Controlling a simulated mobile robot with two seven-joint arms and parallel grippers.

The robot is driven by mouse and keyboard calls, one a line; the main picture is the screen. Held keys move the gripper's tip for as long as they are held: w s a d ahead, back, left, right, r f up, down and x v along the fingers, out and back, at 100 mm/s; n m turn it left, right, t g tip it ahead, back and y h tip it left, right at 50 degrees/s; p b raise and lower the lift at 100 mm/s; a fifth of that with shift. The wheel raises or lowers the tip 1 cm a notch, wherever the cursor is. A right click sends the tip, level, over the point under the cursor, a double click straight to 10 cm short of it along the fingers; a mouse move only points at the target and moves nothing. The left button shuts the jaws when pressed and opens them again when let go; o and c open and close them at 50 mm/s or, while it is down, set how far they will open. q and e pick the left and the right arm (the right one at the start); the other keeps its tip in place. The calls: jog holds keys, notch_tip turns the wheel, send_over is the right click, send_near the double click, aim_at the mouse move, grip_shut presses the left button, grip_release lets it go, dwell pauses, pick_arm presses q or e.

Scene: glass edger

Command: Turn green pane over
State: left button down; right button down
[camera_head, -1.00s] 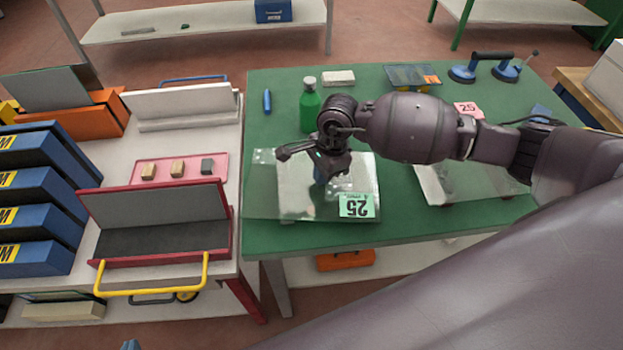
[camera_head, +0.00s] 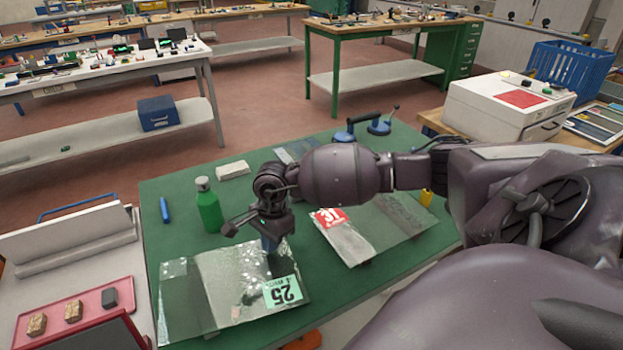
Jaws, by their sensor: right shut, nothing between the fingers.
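The pane with the green label (camera_head: 235,285) lies flat on the green-topped bench near its front left. My right gripper (camera_head: 270,243) points down over the back part of this pane, shut and empty. Whether its tip touches the glass, I cannot tell. My left gripper is not in view. A second pane (camera_head: 385,230) with a red label (camera_head: 329,218) lies to the right, partly hidden by my right arm.
A green bottle (camera_head: 208,208) stands behind the pane, with a blue marker (camera_head: 164,210) and a pale block (camera_head: 232,170) nearby. A blue-handled suction lifter (camera_head: 365,128) lies at the back. A red tray (camera_head: 85,312) is at the left. The bench's back left is mostly clear.

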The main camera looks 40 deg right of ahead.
aim_at(312, 217)
jog(key=d, duration=0.4)
jog(key=w+d+b, duration=0.1)
jog(key=d, duration=0.4)
jog(key=d+b, duration=0.1)
jog(key=d, duration=0.4)
jog(key=shift+w+d+f, duration=0.1)
jog(key=shift+w, duration=0.15)
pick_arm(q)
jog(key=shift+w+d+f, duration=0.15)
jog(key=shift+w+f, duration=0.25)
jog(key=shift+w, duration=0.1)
pick_arm(e)
jog(key=shift+d, duration=0.6)
jog(key=shift+w, duration=0.1)
